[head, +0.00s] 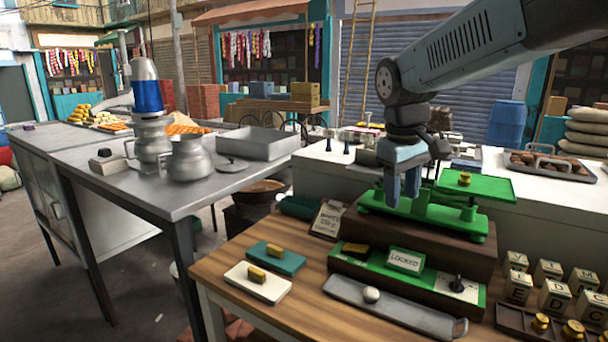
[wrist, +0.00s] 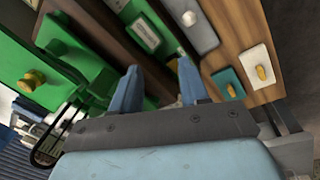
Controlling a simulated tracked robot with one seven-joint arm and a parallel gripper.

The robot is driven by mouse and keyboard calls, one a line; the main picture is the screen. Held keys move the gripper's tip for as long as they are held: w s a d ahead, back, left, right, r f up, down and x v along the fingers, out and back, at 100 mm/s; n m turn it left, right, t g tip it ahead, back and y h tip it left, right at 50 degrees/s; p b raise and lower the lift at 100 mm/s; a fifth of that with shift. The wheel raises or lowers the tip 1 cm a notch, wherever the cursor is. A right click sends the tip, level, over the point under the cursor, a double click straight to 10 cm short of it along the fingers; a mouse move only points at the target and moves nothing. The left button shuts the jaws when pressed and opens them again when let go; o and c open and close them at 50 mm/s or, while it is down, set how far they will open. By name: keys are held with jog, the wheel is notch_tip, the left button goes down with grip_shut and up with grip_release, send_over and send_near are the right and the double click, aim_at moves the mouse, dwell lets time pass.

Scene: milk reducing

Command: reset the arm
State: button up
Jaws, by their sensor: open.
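My arm reaches in from the upper right in the head view. My gripper (head: 403,188) points down, its two blue fingers apart with nothing between them. It hangs over the left part of the green balance scale (head: 478,224), in front of it in the picture; whether it touches the scale cannot be told. A brass weight (head: 464,179) sits on the scale's right pan. In the wrist view the two fingers (wrist: 158,90) are spread, with the green base and the wooden table beyond them.
A green box with a "LOCKED" sign (head: 405,261) stands below the scale. A grey tray (head: 395,312) holds a white ball (head: 371,294). White (head: 257,283) and teal (head: 276,258) plates carry yellow blocks. Letter blocks (head: 553,293) stand at right. Metal jugs (head: 188,158) stand on the left table.

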jog(key=s+d+f+m+t, duration=0.1)
jog(key=s+d+m+t, duration=0.1)
jog(key=s, duration=0.4)
jog(key=s+d+f+m+t+y, duration=0.1)
jog(key=s+d+m+t, duration=0.1)
jog(key=s, duration=0.5)
jog(key=shift+d+m, duration=0.25)
jog(key=shift+m, duration=0.55)
